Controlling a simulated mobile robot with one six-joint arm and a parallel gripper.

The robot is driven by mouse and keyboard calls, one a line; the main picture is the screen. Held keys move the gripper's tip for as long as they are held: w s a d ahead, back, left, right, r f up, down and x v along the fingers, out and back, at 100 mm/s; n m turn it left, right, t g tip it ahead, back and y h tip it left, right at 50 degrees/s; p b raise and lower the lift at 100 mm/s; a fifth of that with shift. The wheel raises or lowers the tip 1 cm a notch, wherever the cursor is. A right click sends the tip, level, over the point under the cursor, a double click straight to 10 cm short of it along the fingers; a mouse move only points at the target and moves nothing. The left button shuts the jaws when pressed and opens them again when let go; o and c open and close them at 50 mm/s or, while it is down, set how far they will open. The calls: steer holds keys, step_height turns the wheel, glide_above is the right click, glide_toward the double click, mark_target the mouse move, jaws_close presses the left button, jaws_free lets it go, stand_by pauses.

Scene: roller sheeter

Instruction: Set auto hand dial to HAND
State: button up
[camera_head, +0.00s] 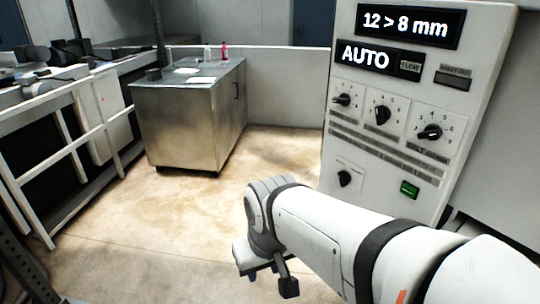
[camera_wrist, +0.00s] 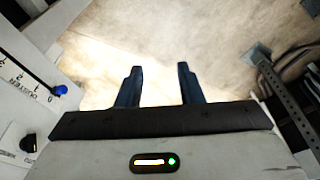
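The control panel (camera_head: 385,140) stands at the right in the head view, and its display (camera_head: 378,57) reads AUTO. A small black dial (camera_head: 344,178) sits alone at its lower left. Three more black dials form a row above: left (camera_head: 343,99), middle (camera_head: 382,114) and right (camera_head: 430,132). The dial labels are too small to tell which is the auto hand dial. My gripper (camera_wrist: 160,70) is open and empty in the wrist view, its fingers over bare floor. In the head view it is low, left of and below the panel, touching no dial.
A green button (camera_head: 409,189) is on the panel's lower right. The wrist view shows a blue-knobbed lever (camera_wrist: 61,90) and a black knob (camera_wrist: 28,143) at the left. A steel cabinet (camera_head: 185,125) stands at the back left, with open floor (camera_head: 190,215) before it.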

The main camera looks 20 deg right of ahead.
steer(key=shift+s, duration=0.1)
steer(key=d+f+n+g+h+p, duration=0.1)
steer(key=d+n+g+h+p, duration=0.2)
steer(key=d, duration=0.5)
steer(key=n+t+h+p, duration=0.5)
steer(key=n+h, duration=1)
steer(key=n, duration=0.9)
glide_toward(340, 179)
steer(key=d, duration=0.1)
steer(key=shift+g, duration=0.3)
steer(key=p+x, duration=0.1)
steer(key=x, duration=0.1)
steer(key=p+x, duration=0.1)
steer(key=x, duration=0.5)
steer(key=shift+w+a+p, duration=0.1)
steer(key=shift+w+p, duration=0.15)
steer(key=shift+p, duration=0.15)
steer(key=shift+c, duration=0.4)
jaws_close()
